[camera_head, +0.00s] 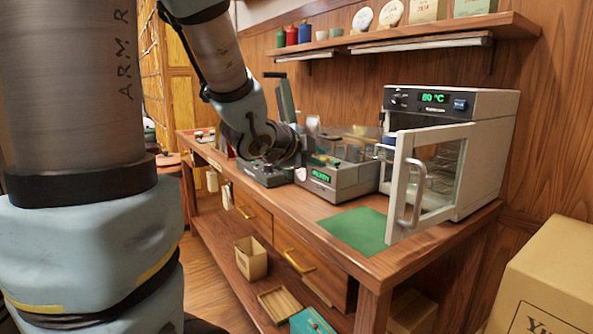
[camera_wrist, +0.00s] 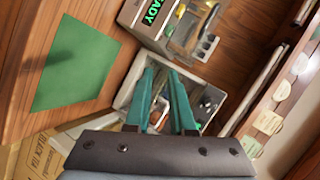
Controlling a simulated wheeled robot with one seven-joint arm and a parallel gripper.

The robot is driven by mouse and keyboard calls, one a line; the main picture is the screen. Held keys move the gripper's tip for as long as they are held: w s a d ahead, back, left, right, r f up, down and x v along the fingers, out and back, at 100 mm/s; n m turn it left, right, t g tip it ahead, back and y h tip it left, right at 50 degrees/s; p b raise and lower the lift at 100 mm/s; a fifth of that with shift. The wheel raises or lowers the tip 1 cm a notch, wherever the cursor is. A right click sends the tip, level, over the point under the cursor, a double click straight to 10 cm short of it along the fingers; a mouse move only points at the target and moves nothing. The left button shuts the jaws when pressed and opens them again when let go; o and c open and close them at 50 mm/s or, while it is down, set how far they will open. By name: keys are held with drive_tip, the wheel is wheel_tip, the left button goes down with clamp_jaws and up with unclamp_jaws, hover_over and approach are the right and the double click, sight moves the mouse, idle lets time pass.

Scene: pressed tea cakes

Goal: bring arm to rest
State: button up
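My arm reaches in from the top of the head view and bends down over the left part of the counter (camera_head: 375,262). Its dark wrist (camera_head: 262,145) is above a low grey device; the fingers cannot be made out there. In the wrist view my gripper (camera_wrist: 162,72) has two teal fingers with a narrow gap between them and nothing held. Beyond the fingers is a pale box-like appliance, partly hidden by them.
A white oven (camera_head: 490,110) reads 80 °C, its glass door (camera_head: 400,190) standing open over the counter. A grey machine (camera_head: 345,185) with a green display stands left of it. A green mat (camera_head: 350,230) lies bare. A wall shelf (camera_head: 440,38) carries tins and cakes.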

drive_tip(key=a+f+n+g+y+p, duration=0.1)
drive_tip(key=a+f+n+y, duration=0.2)
drive_tip(key=a+n, duration=0.2)
drive_tip(key=a+f+n+y+p, duration=0.1)
drive_tip(key=a+f+n+y, duration=0.2)
drive_tip(key=a+n, duration=0.15)
drive_tip(key=s+a+f+n+g+y+p, duration=0.1)
drive_tip(key=s+a+f+n+g, duration=0.2)
drive_tip(key=s+n, duration=0.3)
drive_tip(key=s+a+f+n+g+y+p, duration=0.1)
drive_tip(key=s+a+f+n+g, duration=0.2)
drive_tip(key=s+n, duration=0.3)
drive_tip(key=shift+s+a+g+y, duration=0.3)
drive_tip(key=shift+s+a+g, duration=0.4)
drive_tip(key=shift+g, duration=0.1)
